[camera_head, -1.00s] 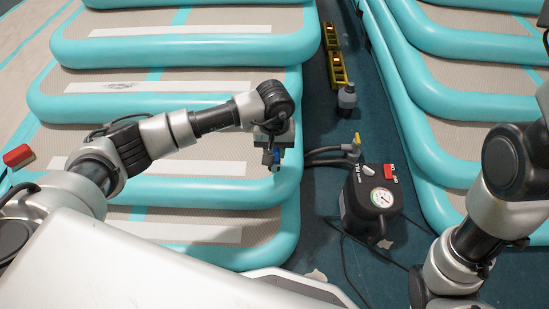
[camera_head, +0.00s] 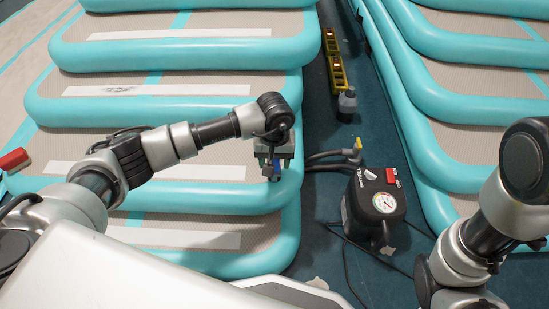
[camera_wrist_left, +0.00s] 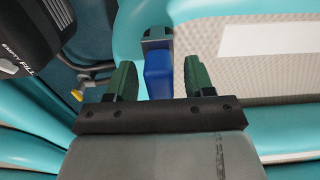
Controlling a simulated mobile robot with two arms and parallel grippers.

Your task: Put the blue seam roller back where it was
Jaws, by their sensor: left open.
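The blue seam roller (camera_wrist_left: 158,75) shows in the left wrist view as a blue handle with a grey metal bracket at its far end. It lies between the two green fingers of my left gripper (camera_wrist_left: 160,82), which are open, with visible gaps on both sides. In the head view my left gripper (camera_head: 272,162) is over the right end of a turquoise-edged track (camera_head: 225,190), with a bit of the blue roller (camera_head: 277,169) showing at it. Whether the roller rests on the tube is unclear. My right arm shows at the right, its gripper out of view.
A black pump (camera_head: 372,208) with a gauge and hose stands on the dark floor right of the track. Yellow trays (camera_head: 336,72) and a grey-capped bottle (camera_head: 347,103) stand farther back. A red object (camera_head: 13,159) is at far left. More tracks (camera_head: 470,115) lie right.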

